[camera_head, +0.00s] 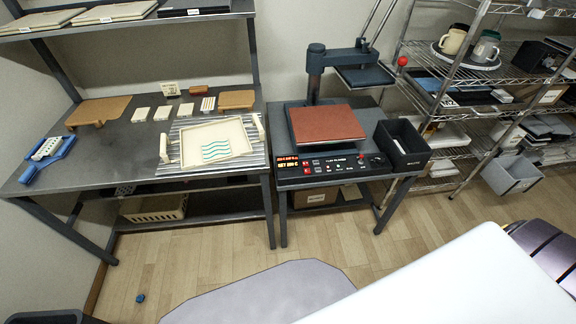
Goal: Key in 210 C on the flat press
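The flat press (316,85) stands on a small dark table in the middle of the view. Its upper plate is swung up and back, clear of the reddish-brown pad (327,124) on its bed. A black control panel (330,167) runs along the front with small buttons, a dark knob and lit indicators. A red-orange readout (288,162) glows at the panel's left end; its digits are too small to read surely. Neither of my grippers shows.
A cream tray with a wavy teal print (215,142) sits on the left bench. A black open bin (402,145) stands beside the press at its right. Wire shelves with mugs (453,42) stand farther right. A grey mat (262,292) lies on the floor in front.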

